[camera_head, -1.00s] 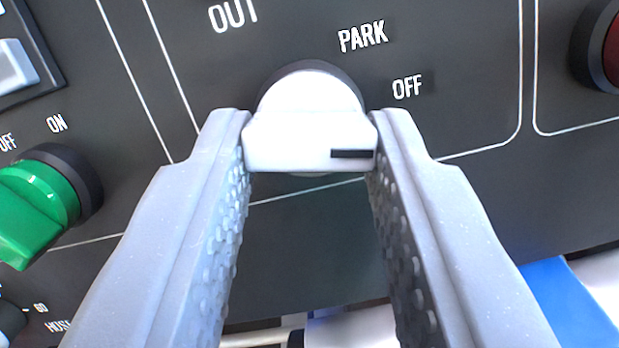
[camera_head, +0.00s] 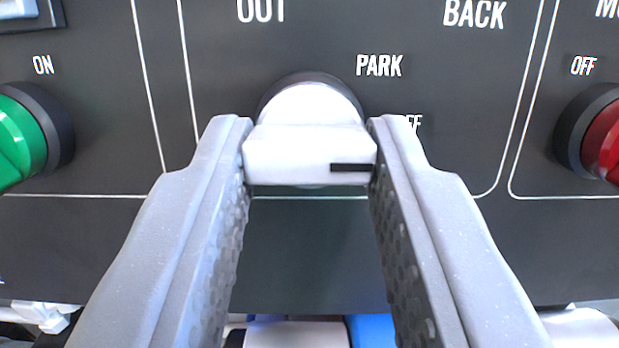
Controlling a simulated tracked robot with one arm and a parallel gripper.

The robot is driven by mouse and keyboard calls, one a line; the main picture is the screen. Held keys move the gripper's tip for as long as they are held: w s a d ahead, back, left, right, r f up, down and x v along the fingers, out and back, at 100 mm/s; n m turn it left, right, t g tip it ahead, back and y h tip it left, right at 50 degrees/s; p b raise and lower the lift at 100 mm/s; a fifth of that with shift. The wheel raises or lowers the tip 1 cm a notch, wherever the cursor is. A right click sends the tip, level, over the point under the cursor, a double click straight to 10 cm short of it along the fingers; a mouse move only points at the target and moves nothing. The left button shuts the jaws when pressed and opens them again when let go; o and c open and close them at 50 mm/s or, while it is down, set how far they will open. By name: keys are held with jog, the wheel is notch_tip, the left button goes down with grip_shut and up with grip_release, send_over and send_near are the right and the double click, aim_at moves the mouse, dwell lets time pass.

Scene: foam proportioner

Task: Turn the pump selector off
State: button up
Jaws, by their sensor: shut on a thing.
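A white knob (camera_head: 310,150) with a dark round base stands on the black panel, amid the labels OUT, BACK, PARK and OFF. I take it as the pump selector; no name for it shows. My gripper (camera_head: 310,153) is shut on its sides, one finger left and one right. A short black mark (camera_head: 351,167) lies at the right end of the knob's front face. The PARK label (camera_head: 379,66) is up and right of the knob. The OFF label (camera_head: 414,122) is lower right, partly hidden by the right finger.
A green knob (camera_head: 18,140) is at the left edge, near an ON label. A red knob (camera_head: 603,145) is at the right edge, near another OFF label. The panel (camera_head: 310,245) is bare below the white knob. White and blue items show under its lower edge.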

jog(key=o, duration=0.9)
jog(key=shift+r, duration=0.35)
jog(key=shift+o, duration=0.4)
jog(key=shift+f, duration=0.15)
jog(key=s+f, duration=0.1)
jog(key=s, duration=1.2)
jog(key=shift+s, duration=0.35)
